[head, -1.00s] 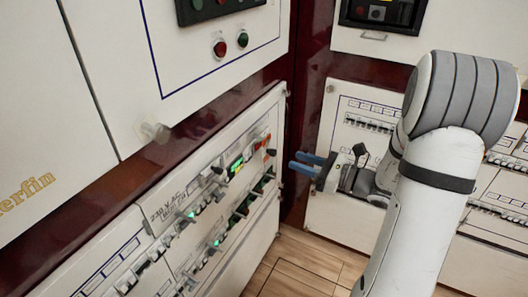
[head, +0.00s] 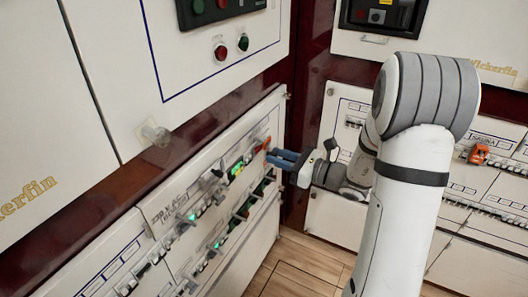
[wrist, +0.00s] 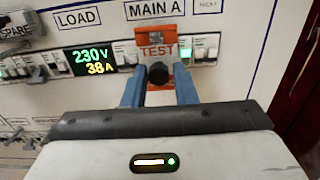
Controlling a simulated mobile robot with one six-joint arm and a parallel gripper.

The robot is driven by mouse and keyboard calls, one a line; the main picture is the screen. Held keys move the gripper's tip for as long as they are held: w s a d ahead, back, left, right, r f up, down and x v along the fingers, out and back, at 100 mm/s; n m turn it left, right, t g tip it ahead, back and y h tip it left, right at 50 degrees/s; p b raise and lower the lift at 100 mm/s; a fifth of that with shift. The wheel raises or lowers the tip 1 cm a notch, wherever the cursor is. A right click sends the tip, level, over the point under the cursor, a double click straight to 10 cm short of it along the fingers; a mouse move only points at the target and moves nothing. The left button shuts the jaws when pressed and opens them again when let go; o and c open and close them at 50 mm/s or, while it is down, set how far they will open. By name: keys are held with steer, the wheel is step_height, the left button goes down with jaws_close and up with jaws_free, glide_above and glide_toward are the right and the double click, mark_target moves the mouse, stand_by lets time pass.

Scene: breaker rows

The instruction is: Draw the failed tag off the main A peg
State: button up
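The tag (wrist: 158,38) is an orange piece with a pale face reading TEST, under the MAIN A label in the wrist view. A black round peg end (wrist: 157,73) stands out in front of its lower part. In the head view the tag (head: 265,143) is a small orange-red patch at the right end of the upper breaker row. My gripper (wrist: 160,82) has two blue fingers apart, one on each side of the peg end and the tag's lower part. I cannot tell whether they touch it. In the head view my gripper (head: 284,159) is at the panel front.
A 230 V, 38 A meter (wrist: 94,62) and breaker switches (wrist: 205,48) flank the tag. Breaker rows run along the left panel (head: 258,235). Another orange item (head: 478,154) hangs on the right panel under SAUNA. Floor (head: 310,262) shows between the panels.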

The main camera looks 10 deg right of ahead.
jaws_close()
steer(key=shift+r, duration=0.2)
steer(key=shift+s+d+p, duration=0.15)
steer(key=shift+p, duration=0.15)
steer(key=p+v, duration=0.1)
steer(key=v, duration=0.9)
steer(key=shift+p, duration=0.3)
stand_by(0.8)
steer(key=shift+s, duration=0.15)
